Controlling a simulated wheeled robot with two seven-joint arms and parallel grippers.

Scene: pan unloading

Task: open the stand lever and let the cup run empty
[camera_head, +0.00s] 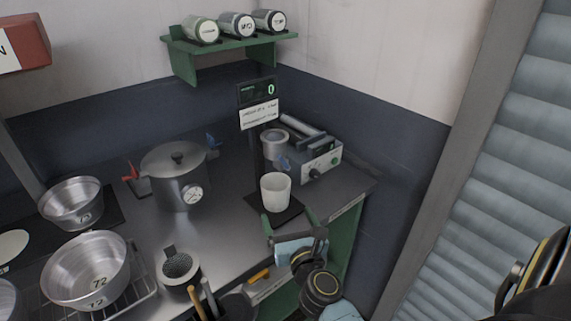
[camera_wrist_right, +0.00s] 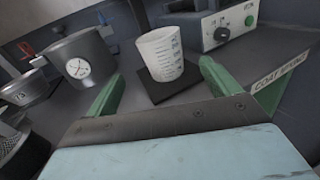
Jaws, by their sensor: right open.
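The stand has a dark post (camera_head: 258,155) with a display reading 0 and a white label at its top. A grey metal cup (camera_head: 275,139) sits up beside the post, with a small blue part (camera_head: 283,162) below it that looks like the lever. A white beaker (camera_head: 275,190) with markings stands upright on the black base plate (camera_head: 256,208); it also shows in the right wrist view (camera_wrist_right: 161,55). My right gripper (camera_head: 289,219) is open and empty, its green fingers in front of the beaker and apart from it. The cup's contents are hidden. My left gripper is out of view.
A lidded pot (camera_head: 178,180) with a gauge stands left of the stand. A grey device (camera_head: 318,160) with a knob sits behind right. Metal pans (camera_head: 86,268) and a dark perforated pot (camera_head: 180,268) are at the left front. A green shelf (camera_head: 232,44) holds cans.

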